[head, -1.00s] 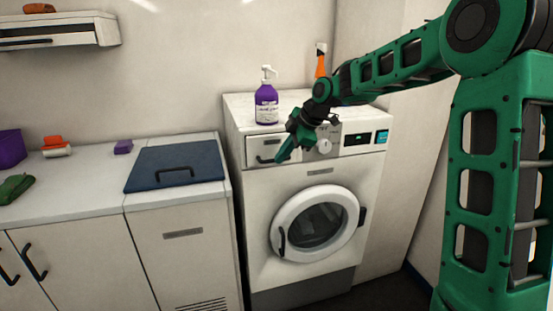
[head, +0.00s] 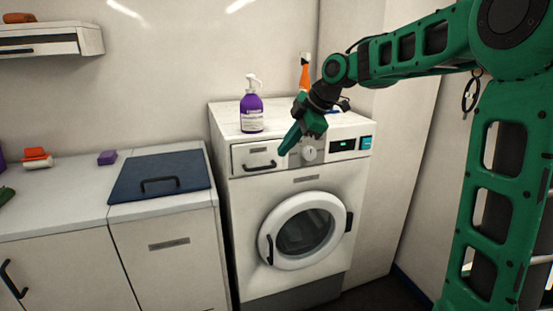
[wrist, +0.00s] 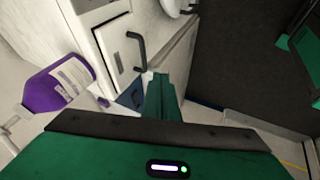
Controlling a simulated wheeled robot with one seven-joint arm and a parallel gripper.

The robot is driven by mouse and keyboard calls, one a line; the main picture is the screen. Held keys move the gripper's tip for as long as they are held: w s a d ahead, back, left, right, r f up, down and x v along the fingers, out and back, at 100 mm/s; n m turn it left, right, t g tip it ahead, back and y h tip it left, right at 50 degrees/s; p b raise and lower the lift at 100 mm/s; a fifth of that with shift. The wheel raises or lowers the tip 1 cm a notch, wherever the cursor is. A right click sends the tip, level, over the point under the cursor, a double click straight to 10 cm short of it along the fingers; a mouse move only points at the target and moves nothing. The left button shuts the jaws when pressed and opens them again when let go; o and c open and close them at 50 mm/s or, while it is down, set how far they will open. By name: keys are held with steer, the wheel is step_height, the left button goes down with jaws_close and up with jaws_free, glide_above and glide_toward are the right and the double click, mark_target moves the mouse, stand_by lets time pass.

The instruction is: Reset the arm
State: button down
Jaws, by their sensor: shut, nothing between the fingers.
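My green gripper (head: 290,138) is shut and empty. In the head view it hangs at the end of my arm, in front of the upper front of the white washing machine (head: 240,200), between the detergent drawer (head: 258,156) and the round dial (head: 309,153). It points down and to the left. In the wrist view the closed fingers (wrist: 160,92) show at centre, near the black drawer handle (wrist: 138,50). I cannot tell whether they touch anything. The drawer looks closed, and so does the round door (head: 303,231).
A purple pump bottle (head: 252,113) stands on the washer, left of my gripper. An orange bottle (head: 305,76) is behind my arm. Left of the washer is a counter (head: 60,206) with a blue lid (head: 160,174). A dark hook-like item (head: 471,92) hangs on the right wall.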

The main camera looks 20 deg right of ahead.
steer(key=s+d+f+m+g+h, duration=0.1)
steer(key=s+d+f+m+h, duration=0.15)
steer(key=s+d+m, duration=0.6)
steer(key=s+d+f+m+g+h, duration=0.15)
steer(key=s+d+f+m, duration=0.3)
steer(key=s, duration=0.65)
steer(key=s+d+f+m+g, duration=0.1)
steer(key=s+m, duration=0.4)
steer(key=s, duration=0.5)
steer(key=s+d+f+m+g, duration=0.1)
steer(key=s+d+f+m, duration=0.1)
steer(key=s+f+m, duration=0.4)
steer(key=s, duration=0.4)
steer(key=shift+s+d+f, duration=0.15)
steer(key=shift+s+d, duration=0.2)
steer(key=shift+w+f+g+h, duration=0.25)
steer(key=shift+w+h, duration=0.05)
steer(key=shift+w, duration=0.35)
